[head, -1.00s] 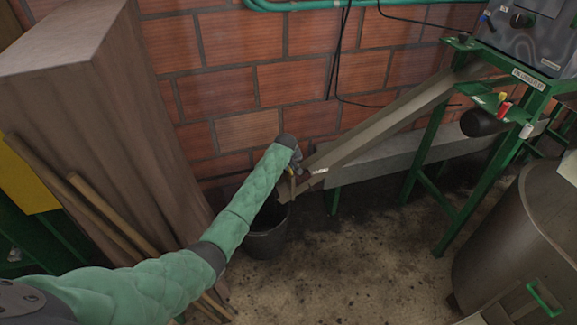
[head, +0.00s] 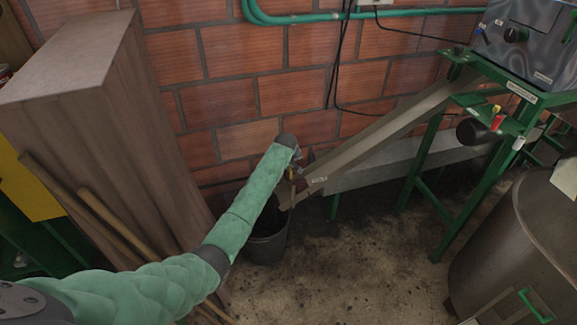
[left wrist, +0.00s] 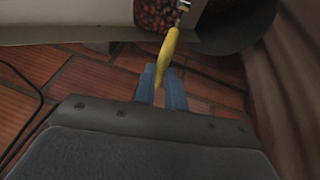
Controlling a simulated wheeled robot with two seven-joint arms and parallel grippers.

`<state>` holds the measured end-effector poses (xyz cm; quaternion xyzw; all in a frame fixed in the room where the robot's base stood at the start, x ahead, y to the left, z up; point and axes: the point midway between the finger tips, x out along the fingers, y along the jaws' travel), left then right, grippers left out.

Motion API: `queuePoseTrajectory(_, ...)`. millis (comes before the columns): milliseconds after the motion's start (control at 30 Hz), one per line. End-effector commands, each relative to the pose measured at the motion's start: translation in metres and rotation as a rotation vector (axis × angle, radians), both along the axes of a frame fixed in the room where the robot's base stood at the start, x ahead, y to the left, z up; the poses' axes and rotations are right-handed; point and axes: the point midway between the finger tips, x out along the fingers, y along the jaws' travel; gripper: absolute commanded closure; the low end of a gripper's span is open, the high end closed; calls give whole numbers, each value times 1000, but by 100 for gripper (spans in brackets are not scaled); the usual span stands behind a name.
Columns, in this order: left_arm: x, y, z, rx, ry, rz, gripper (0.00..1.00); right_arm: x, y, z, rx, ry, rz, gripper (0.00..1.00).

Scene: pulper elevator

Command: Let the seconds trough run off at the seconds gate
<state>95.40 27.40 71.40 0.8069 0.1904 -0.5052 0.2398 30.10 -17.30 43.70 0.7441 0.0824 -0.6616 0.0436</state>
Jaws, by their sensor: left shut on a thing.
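The seconds trough (head: 385,130) is a long sloping metal chute that runs from the machine at upper right down to its low end beside the wall. My left gripper (head: 294,172) is at that low end. In the left wrist view my left gripper (left wrist: 165,82) has its blue fingers shut on a yellow handle (left wrist: 168,48), which appears to belong to the seconds gate. Dark red cherries (left wrist: 155,14) lie in the trough behind it. The gate plate is too small to make out. My right gripper is in neither view.
A dark bucket (head: 265,245) stands on the floor under the trough's low end, partly hidden by my left arm. A tall wooden box (head: 95,120) and wooden poles (head: 110,225) are at left. A metal drum (head: 510,240) stands at right. Stained floor (head: 350,265) lies open between.

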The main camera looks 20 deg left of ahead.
Motion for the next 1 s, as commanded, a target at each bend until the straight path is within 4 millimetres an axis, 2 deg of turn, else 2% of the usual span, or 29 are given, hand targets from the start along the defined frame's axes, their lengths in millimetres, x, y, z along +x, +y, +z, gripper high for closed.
queuePoseTrajectory(233, 1, 1, 2, 1, -3, 0, 100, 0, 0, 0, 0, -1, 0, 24)
queuePoseTrajectory(267, 1, 1, 2, 1, -3, 0, 84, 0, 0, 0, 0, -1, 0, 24)
queuePoseTrajectory(367, 1, 1, 1, 1, -3, 0, 66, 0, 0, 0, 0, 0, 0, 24)
queuePoseTrajectory(667, 0, 0, 1, 0, -1, 0, 66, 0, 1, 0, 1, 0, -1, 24)
queuePoseTrajectory(833, -5, -1, 11, 0, -3, 0, 66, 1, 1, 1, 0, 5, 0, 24)
queuePoseTrajectory(900, -9, -1, 20, 0, -4, 0, 66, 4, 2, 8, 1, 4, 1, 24)
queuePoseTrajectory(1000, -15, -3, 34, 0, -4, -1, 66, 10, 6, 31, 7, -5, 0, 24)
